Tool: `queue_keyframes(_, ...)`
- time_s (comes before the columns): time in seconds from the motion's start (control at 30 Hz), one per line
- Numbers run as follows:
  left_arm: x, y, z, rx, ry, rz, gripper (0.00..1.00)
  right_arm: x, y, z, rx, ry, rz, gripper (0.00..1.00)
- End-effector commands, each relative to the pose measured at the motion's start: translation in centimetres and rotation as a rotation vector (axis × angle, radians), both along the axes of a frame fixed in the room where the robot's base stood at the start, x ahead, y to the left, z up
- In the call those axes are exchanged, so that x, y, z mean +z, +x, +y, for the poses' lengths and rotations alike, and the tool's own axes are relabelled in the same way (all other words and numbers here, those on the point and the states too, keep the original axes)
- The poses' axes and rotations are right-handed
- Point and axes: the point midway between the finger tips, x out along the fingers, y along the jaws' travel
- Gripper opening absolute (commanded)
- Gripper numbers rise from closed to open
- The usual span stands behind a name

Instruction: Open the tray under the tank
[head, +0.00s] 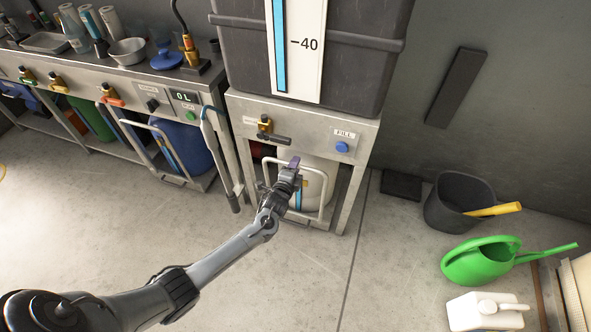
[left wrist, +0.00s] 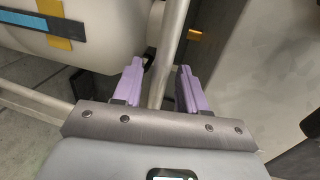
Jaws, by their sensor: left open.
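The dark grey tank (head: 355,75) stands on a metal stand (head: 312,118). Under it is a pull-out tray with a pale tube handle (head: 325,195), and a white container (head: 312,180) stands behind that handle. My left gripper (head: 294,163) is at the top of the handle in the head view. In the left wrist view, its purple fingers (left wrist: 160,82) are open, with the pale tube (left wrist: 169,60) running between them. I cannot tell whether either finger touches it. The container also shows in the left wrist view (left wrist: 100,30). My right gripper is not in view.
A bench (head: 125,85) with a similar tray handle (head: 150,125) stands at left. A hose nozzle (head: 222,160) hangs between bench and stand. A black bucket (head: 445,205), green watering can (head: 480,262) and white jug (head: 485,312) stand at right. The floor in front is clear.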

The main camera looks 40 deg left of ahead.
Motion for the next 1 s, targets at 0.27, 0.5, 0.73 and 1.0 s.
queue_keyframes(0.27, -0.24, 1.13, 0.42, -0.001, -0.001, 0.001, 0.42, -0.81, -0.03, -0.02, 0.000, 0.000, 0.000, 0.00)
queue_keyframes(0.5, -0.20, 1.13, 0.42, -0.001, 0.000, 0.000, 0.39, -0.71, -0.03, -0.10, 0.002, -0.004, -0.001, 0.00)
queue_keyframes(0.73, -0.21, 1.11, 0.42, 0.000, 0.000, 0.000, 0.03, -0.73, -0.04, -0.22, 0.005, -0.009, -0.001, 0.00)
queue_keyframes(1.0, -0.21, 1.10, 0.44, 0.000, 0.000, 0.000, 0.00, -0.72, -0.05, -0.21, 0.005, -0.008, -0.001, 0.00)
